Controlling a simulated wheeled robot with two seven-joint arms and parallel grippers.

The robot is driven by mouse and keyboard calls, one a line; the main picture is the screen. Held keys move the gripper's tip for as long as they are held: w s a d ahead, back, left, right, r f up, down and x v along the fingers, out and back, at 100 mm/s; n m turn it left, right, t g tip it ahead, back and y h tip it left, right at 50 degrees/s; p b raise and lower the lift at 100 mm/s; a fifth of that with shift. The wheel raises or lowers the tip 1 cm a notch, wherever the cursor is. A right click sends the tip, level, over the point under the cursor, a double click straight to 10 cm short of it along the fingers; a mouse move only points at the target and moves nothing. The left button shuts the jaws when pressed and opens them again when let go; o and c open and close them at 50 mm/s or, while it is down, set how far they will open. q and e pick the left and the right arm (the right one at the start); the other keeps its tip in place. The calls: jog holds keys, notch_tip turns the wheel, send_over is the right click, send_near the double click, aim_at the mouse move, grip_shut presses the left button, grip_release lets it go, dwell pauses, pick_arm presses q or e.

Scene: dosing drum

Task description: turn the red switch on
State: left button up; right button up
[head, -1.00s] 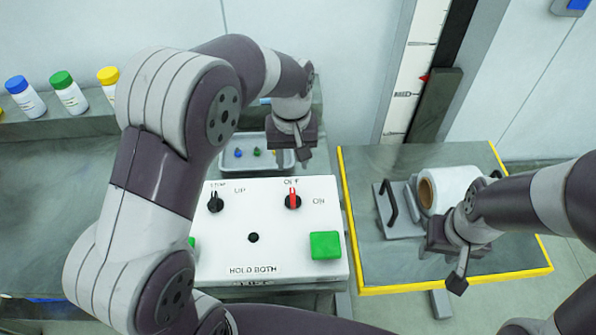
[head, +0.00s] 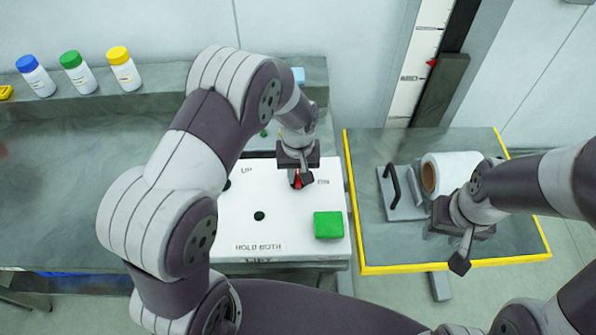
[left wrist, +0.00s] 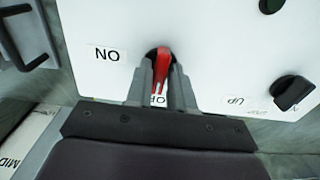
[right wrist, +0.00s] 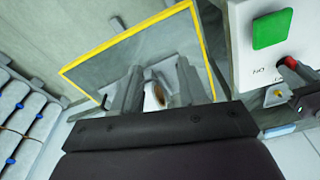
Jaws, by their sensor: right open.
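The red switch (head: 297,181) is on the white control box (head: 285,215). In the left wrist view the red switch (left wrist: 163,65) points down toward the partly hidden OFF label (left wrist: 158,100); the ON label (left wrist: 107,54) is to its left. My left gripper (head: 298,182) is at the switch from above. Its two fingers (left wrist: 161,88) lie on either side of the red lever, close against it, and look shut on it. My right gripper (head: 452,245) is open and empty over the yellow-edged table; its spread fingers show in the right wrist view (right wrist: 157,88).
A green button (head: 328,225) is at the box's lower right. A black knob (left wrist: 294,92) is further along the box. A white roll (head: 455,170) and a holder with a black handle (head: 392,185) are on the right table (head: 380,262). Bottles (head: 78,72) stand on the back shelf.

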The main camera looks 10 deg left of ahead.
pick_arm(q)
grip_shut()
jog(key=shift+m, duration=0.4)
jog(key=m, duration=0.2)
jog(key=shift+m+p, duration=0.35)
jog(key=shift+m, duration=0.05)
jog(key=m, duration=0.4)
jog(key=shift+m+p, duration=0.3)
jog(key=m, duration=0.5)
jog(key=shift+r+p, duration=0.1)
jog(key=shift+p, duration=0.2)
jog(key=shift+w+m, duration=0.1)
jog(key=shift+m, duration=2.2)
